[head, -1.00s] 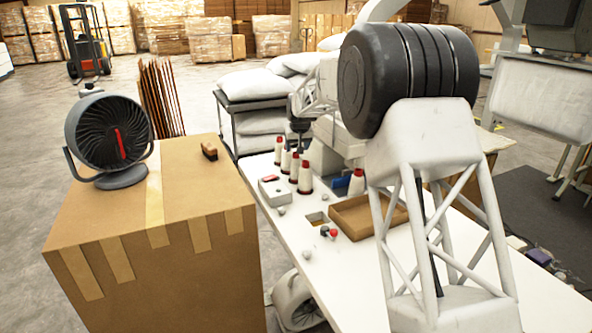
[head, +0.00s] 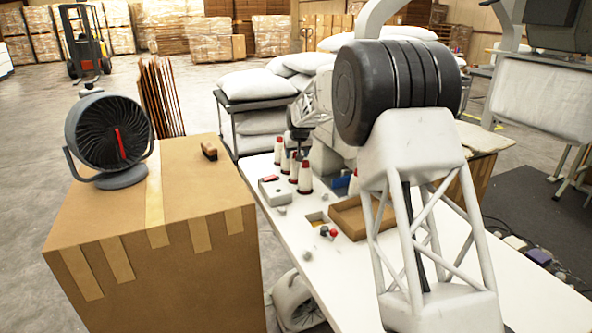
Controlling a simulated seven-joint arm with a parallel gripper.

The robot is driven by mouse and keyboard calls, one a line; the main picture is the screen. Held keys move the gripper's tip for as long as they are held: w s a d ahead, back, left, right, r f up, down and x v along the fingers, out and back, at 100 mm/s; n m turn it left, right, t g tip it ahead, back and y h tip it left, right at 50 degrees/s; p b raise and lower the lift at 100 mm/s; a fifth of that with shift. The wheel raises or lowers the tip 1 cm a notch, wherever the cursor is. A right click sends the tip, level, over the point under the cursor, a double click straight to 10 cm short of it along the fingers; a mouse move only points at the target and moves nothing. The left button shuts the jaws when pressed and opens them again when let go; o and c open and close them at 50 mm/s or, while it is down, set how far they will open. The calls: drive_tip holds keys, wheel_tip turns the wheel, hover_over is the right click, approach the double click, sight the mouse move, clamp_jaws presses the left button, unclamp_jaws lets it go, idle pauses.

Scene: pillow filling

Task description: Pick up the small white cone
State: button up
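Several white cones with red tops stand upright on the white table. One cone (head: 305,181) is nearest in the left group, and another (head: 279,152) is farthest back. A further cone (head: 353,183) stands apart to the right, partly hidden by my arm. I cannot tell which is the small one. My gripper (head: 297,147) is a small dark shape pointing down at the back of the left group, over or behind the middle cones. Its fingertips are too small and covered to show whether it is open or touching a cone.
An open brown tray (head: 346,222) is beside my arm. A large cardboard box (head: 150,250) with a fan (head: 110,135) stands left. White pillows (head: 258,84) are stacked behind.

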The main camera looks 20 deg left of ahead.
drive_tip(key=shift+x, duration=1.1)
drive_tip(key=shift+c, duration=0.4)
drive_tip(key=c, duration=1.1)
drive_tip(key=shift+o, duration=0.2)
drive_tip(key=shift+r, duration=0.1)
drive_tip(key=shift+r, duration=4.9)
